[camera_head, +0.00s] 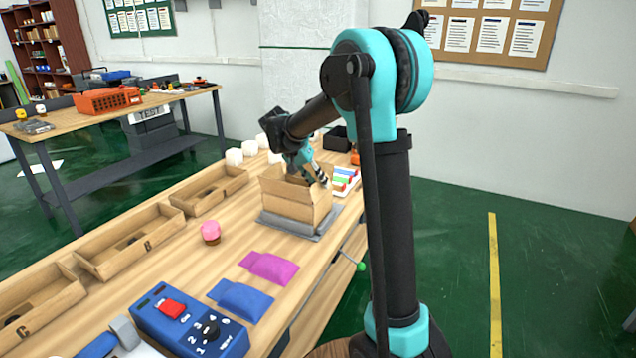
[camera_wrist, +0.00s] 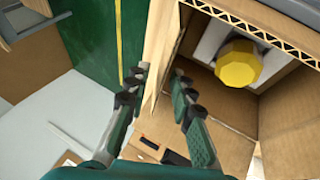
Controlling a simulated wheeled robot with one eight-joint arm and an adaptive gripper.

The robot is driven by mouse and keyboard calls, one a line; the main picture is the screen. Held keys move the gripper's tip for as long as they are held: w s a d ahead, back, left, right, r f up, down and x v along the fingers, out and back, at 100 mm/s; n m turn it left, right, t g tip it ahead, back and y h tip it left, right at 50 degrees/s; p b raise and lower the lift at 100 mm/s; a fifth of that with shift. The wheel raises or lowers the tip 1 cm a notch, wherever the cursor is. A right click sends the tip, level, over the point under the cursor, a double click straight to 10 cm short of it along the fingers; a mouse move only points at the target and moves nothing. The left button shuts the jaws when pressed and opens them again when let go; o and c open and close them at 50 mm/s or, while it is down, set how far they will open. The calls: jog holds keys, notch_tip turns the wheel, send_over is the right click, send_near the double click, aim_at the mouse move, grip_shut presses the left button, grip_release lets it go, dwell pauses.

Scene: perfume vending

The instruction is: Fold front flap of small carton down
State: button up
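The small carton (camera_head: 286,209) stands upright on a grey pad on the bench, with its top open. My gripper (camera_head: 316,180) is at the carton's top, on its right side in the head view. In the wrist view the carton (camera_wrist: 285,130) fills the right, and a yellow faceted object (camera_wrist: 238,64) sits inside in a white surround. A cardboard flap (camera_wrist: 160,40) stands up, seen nearly edge-on. My gripper (camera_wrist: 160,76) is open, with one finger on each side of this flap. I cannot tell whether either finger touches it.
The grey pad (camera_head: 283,224) lies under the carton. A pink-topped bottle (camera_head: 210,231), a magenta pouch (camera_head: 269,267), a blue pouch (camera_head: 241,299) and a blue control box (camera_head: 188,325) stand nearer. Wooden trays (camera_head: 130,240) line the left.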

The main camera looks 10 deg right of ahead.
jog(key=shift+c, duration=0.6)
grip_shut()
jog(key=shift+a, duration=0.1)
jog(key=shift+w+a+f+n+g+h, duration=0.25)
jog(key=shift+g+h, duration=0.1)
jog(key=shift+h, duration=0.25)
jog(key=shift+w+a+f+n+g+h, duration=0.15)
jog(key=shift+w+a+g+h, duration=0.15)
jog(key=shift+h, duration=0.3)
jog(key=shift+w+a+f+n+g+h, duration=0.1)
jog(key=shift+a+f+n+g+h, duration=0.1)
jog(key=shift+g+h, duration=0.3)
jog(key=shift+a+f+n+g+h, duration=0.1)
jog(key=shift+f+g+h, duration=0.15)
jog(key=shift+h, duration=0.45)
